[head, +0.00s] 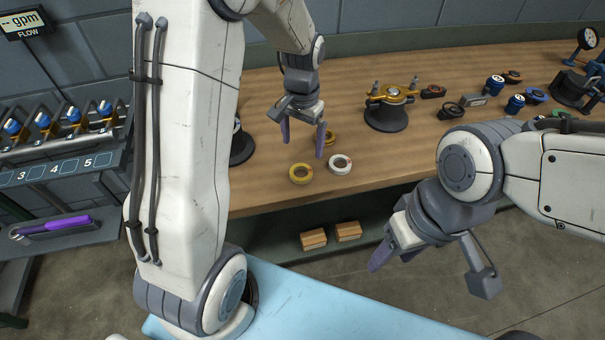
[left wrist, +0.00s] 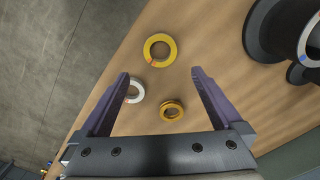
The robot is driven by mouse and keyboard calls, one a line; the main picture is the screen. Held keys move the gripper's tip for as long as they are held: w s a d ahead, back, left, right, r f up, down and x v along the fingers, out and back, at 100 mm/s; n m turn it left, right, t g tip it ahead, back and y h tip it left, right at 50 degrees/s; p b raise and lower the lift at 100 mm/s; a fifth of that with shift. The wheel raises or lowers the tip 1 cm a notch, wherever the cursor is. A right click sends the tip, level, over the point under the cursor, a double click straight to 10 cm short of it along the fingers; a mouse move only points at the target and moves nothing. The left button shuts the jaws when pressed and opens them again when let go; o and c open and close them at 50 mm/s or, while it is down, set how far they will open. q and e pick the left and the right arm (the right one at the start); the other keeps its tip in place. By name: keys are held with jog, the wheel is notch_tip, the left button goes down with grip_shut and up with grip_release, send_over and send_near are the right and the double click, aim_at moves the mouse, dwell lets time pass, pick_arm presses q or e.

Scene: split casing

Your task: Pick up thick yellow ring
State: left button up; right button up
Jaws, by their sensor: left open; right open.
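My left gripper (head: 303,135) is open and empty above the wooden bench, pointing down. Its two purple fingers also show in the left wrist view (left wrist: 160,76). A wide yellow ring (head: 301,173) lies flat near the bench's front edge; in the left wrist view this ring (left wrist: 160,50) is beyond the fingertips. A smaller, darker yellow ring (head: 330,137) lies further back, partly hidden by a finger; in the left wrist view this ring (left wrist: 172,110) looks taller and sits between the fingers. My right gripper (head: 391,258) is open and empty, in front of the bench.
A white ring (head: 340,164) lies close to both yellow rings. A dark round base with a golden top (head: 388,107) stands to their right, and another dark base (head: 241,147) to their left. Several small parts fill the bench's right end.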

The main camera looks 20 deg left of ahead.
pick_arm(q)
send_over(301, 176)
jog(key=f, duration=0.4)
jog(key=shift+w+d+f, duration=0.1)
jog(key=shift+w, duration=0.2)
jog(key=f+p, duration=0.1)
jog(key=f, duration=0.4)
jog(key=shift+s+f, duration=0.1)
jog(key=shift+s, duration=0.1)
jog(key=c, duration=1.2)
jog(key=shift+c, duration=0.2)
